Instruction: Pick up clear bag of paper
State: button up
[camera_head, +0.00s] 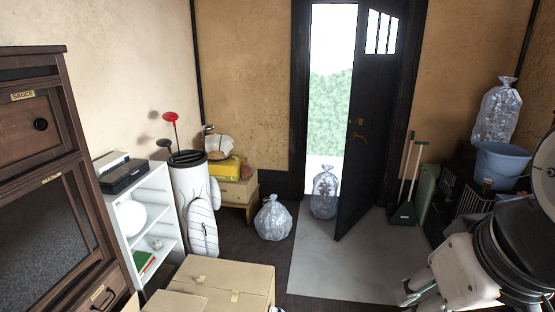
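Three clear bags with pale, crumpled contents are in view. One bag (273,218) sits on the dark floor, left of the grey mat. A second bag (324,193) stands in the doorway beside the open door's edge. A third, taller bag (497,110) stands on the pile at the right, behind a blue bucket. I cannot tell which contents are paper. My white and black arm fills the lower right corner. Its narrow end (408,293) is low over the mat, apart from all the bags. Whether its fingers are open or shut does not show.
Cardboard boxes (228,278) stand at the front centre. A white golf bag (193,200) and a white shelf (150,225) are at the left. The dark door (368,115) stands open. The grey mat (325,255) is mostly clear. A blue bucket (500,165) is at the right.

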aim_at(325, 185)
jog(key=i+l+z, duration=0.3)
jog(key=i, duration=0.55)
jog(key=i+z, duration=0.35)
jog(key=i, duration=0.55)
jog(key=i+u, duration=0.2)
jog(key=i, duration=0.25)
jog(key=i+l+u, duration=0.15)
jog(key=i, duration=0.25)
jog(key=i+l+u, duration=0.2)
jog(key=i, duration=0.25)
jog(key=i+l+u, duration=0.15)
jog(key=i, duration=0.25)
jog(key=i+l+u, duration=0.7)
jog(key=i+l, duration=0.15)
